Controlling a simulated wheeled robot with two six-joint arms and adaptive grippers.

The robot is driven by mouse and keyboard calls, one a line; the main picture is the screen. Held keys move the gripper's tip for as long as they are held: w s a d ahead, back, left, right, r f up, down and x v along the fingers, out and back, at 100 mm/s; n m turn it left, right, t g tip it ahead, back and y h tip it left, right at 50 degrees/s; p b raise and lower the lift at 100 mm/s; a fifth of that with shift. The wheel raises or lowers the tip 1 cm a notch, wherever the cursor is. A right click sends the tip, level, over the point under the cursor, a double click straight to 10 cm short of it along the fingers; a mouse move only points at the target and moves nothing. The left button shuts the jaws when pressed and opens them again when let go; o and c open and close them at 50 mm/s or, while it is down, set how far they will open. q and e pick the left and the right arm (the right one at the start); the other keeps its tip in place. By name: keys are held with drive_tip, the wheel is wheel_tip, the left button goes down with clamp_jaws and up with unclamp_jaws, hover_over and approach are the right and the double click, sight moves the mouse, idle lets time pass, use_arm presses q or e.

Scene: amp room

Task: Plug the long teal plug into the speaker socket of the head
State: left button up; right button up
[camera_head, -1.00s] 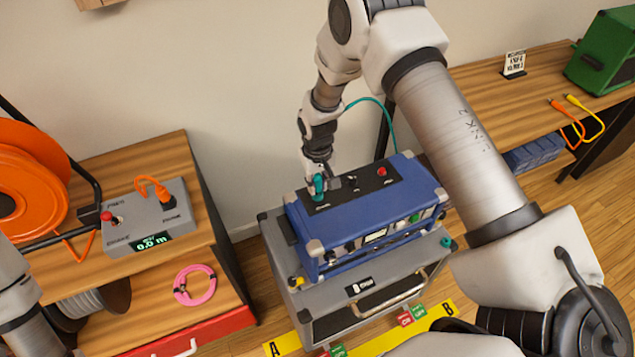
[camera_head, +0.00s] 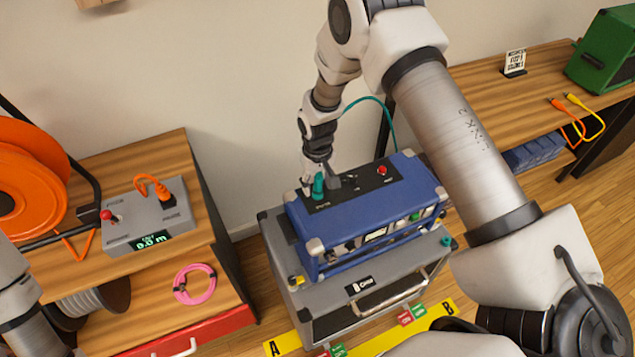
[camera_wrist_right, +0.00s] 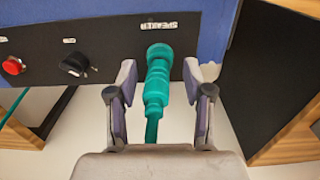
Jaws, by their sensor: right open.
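The blue amp head (camera_head: 340,225) stands on a grey cabinet and has a black panel (camera_head: 370,180) on top. The long teal plug (camera_head: 319,185) stands upright at the panel's left end. In the right wrist view the teal plug (camera_wrist_right: 157,80) meets the panel at the label "SPEAKER", and its collar covers the socket. My right gripper (camera_head: 314,186) is at the plug; in the wrist view its fingers (camera_wrist_right: 160,82) are open, one on each side of the plug, with gaps between. My left gripper is not in view; only part of my left arm shows at the left edge.
A red button (camera_head: 382,170) and a black knob (camera_wrist_right: 75,65) share the panel. A teal cable (camera_head: 378,105) arcs behind the head. A grey cabinet (camera_head: 290,305) stands below. Wooden benches (camera_head: 165,165) flank it, with a grey meter box (camera_head: 150,225) on the left one.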

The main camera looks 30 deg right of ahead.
wheel_tip(320, 180, up, 12)
drive_tip(key=shift+f, duration=0.1)
drive_tip(key=s+f, duration=0.2)
drive_tip(key=s+f+g, duration=0.1)
drive_tip(key=s+f, duration=0.1)
drive_tip(key=f, duration=0.1)
drive_tip(key=s+f+g, duration=0.1)
drive_tip(key=s+f, duration=0.1)
drive_tip(key=shift+s+a+f, duration=0.2)
drive_tip(key=shift+s+f, duration=0.05)
drive_tip(key=shift+f, duration=0.15)
drive_tip(key=s+a+f+t, duration=0.1)
drive_tip(key=s+f, duration=0.4)
drive_tip(key=s, duration=0.6)
drive_tip(key=s+f+t, duration=0.1)
drive_tip(key=s+f, duration=0.5)
drive_tip(key=s, duration=0.6)
drive_tip(key=shift+s+a+f, duration=0.15)
drive_tip(key=shift+a+f, duration=0.1)
drive_tip(key=shift+a, duration=0.1)
